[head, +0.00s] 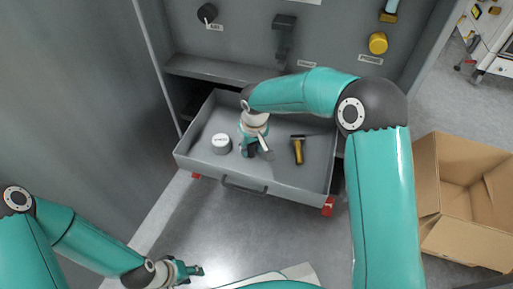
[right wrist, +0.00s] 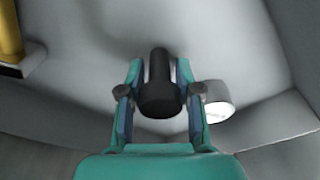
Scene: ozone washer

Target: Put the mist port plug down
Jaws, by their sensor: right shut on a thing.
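The mist port plug (right wrist: 160,92) is a black cylinder with a thinner stem. In the right wrist view it is between the two fingers of my right gripper (right wrist: 159,100), which is shut on it. In the head view my right gripper (head: 257,150) reaches down into the open grey drawer (head: 250,186), and the plug is mostly hidden there. I cannot tell whether the plug touches the drawer floor. My left gripper (head: 198,271) is low at the left, away from the drawer; its opening is too small to judge.
A white round cap (head: 221,143) lies in the drawer left of my right gripper and also shows in the right wrist view (right wrist: 218,108). A yellow-handled tool (head: 298,151) lies to the right. An open cardboard box (head: 430,185) stands right of the drawer. Knobs (head: 378,43) line the panel behind.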

